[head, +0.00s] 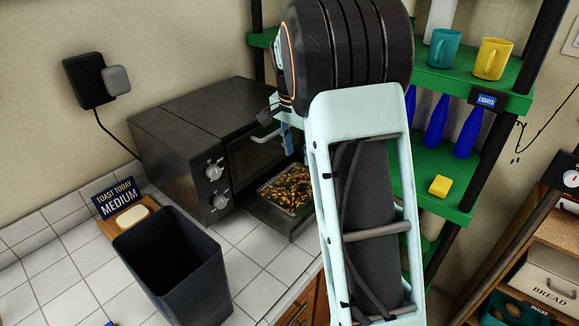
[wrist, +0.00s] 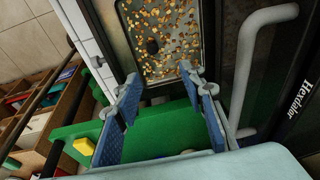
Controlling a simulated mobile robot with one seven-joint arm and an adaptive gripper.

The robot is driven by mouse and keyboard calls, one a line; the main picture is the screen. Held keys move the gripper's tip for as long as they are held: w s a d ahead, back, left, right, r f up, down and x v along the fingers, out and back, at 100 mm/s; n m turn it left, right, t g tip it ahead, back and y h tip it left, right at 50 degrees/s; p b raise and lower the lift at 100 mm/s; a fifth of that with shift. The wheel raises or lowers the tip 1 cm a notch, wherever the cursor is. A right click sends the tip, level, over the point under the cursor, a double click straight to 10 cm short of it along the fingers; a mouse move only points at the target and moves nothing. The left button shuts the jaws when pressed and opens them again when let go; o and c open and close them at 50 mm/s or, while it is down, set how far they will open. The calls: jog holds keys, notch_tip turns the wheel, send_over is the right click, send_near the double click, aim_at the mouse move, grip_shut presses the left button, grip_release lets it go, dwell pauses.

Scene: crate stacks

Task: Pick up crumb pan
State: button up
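The crumb pan (head: 262,191) is a shallow rectangular pan strewn with brown and tan crumbs. It juts out low at the front of the dark toaster oven (head: 190,125). In the wrist view the pan (wrist: 127,40) fills the top middle, with a dark lump among its crumbs. My gripper (wrist: 160,82) is open and empty, its two blue-padded fingers spread on either side, with the pan's near end beyond the fingertips. In the head view my arm hides most of my gripper; a blue finger pad (head: 287,138) shows before the oven door, above the pan.
The oven's light handle (wrist: 245,65) runs close right of my gripper. A green shelf (head: 455,80) with mugs, blue bottles and a yellow sponge (head: 440,185) stands behind my arm. A dark bin (head: 180,270) stands front left on the tiled counter.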

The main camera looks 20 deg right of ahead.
jog(key=f+g, duration=0.1)
jog(key=f, duration=0.1)
send_over(302, 186)
jog(key=s, duration=0.1)
jog(key=f, duration=0.4)
jog(key=shift+s+a+f+p, duration=0.15)
jog(key=shift+a+f+p, duration=0.1)
jog(key=shift+a+p, duration=0.15)
jog(key=shift+w+d+f+p, duration=0.1)
jog(key=shift+w+f+p, duration=0.15)
jog(key=shift+f, duration=0.75)
jog(key=shift+w+d+f+p, duration=0.15)
jog(key=shift+f+p, duration=0.1)
jog(key=shift+f, duration=0.7)
jog(key=shift+w+d+f+p, duration=0.15)
jog(key=shift+f+p, duration=0.1)
jog(key=shift+f, duration=0.75)
grip_shut()
